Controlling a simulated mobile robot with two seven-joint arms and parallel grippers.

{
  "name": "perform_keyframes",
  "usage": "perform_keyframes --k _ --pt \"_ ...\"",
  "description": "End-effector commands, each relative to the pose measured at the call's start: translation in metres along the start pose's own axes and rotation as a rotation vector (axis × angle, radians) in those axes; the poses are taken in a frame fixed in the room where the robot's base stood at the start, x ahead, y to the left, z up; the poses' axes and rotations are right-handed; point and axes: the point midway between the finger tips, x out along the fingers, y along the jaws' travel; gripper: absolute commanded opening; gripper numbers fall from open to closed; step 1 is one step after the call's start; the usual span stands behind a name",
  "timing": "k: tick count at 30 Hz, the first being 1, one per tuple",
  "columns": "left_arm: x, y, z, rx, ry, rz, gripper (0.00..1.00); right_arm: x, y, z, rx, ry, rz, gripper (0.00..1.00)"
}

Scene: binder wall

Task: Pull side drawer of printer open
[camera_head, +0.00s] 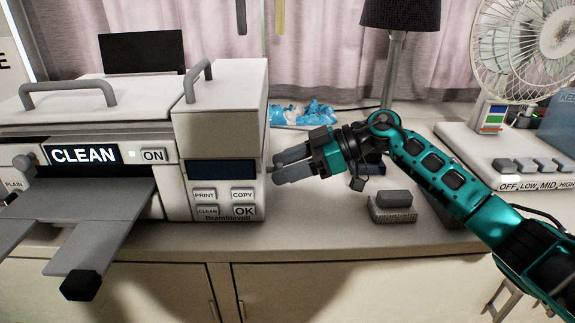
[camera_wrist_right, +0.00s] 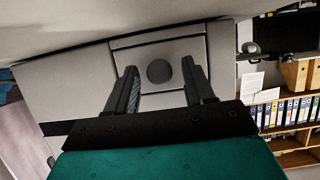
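The printer (camera_head: 225,110) stands on the left of the counter, with a front panel of buttons and a CLEAN display. Its side drawer (camera_wrist_right: 200,65) shows in the right wrist view as a light panel with a dark round knob (camera_wrist_right: 159,71); the drawer front looks flush with the side. My right gripper (camera_head: 277,167) is beside the printer's right side. In the wrist view its two fingers (camera_wrist_right: 160,82) are spread, one on each side of the knob, and not visibly touching it. The head view hides the knob. My left gripper is not in view.
A grey block on a small base (camera_head: 393,205) sits on the counter below my right arm. A dark-shaded lamp (camera_head: 398,45), blue crumpled material (camera_head: 305,112) and a fan (camera_head: 530,50) stand behind. The counter's front edge runs below the printer.

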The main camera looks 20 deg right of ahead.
Motion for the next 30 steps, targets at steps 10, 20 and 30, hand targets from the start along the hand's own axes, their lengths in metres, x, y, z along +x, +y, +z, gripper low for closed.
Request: perform_keyframes --k 10,20,30 --pt "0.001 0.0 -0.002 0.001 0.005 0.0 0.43 -0.001 0.0 0.0 0.0 0.0 0.0 0.19" --pt "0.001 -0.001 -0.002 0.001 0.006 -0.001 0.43 -0.001 0.0 0.0 0.0 0.0 0.0 0.0" --pt "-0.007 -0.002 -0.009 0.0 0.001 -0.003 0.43 -0.013 0.001 0.002 0.004 -0.004 0.002 0.0"
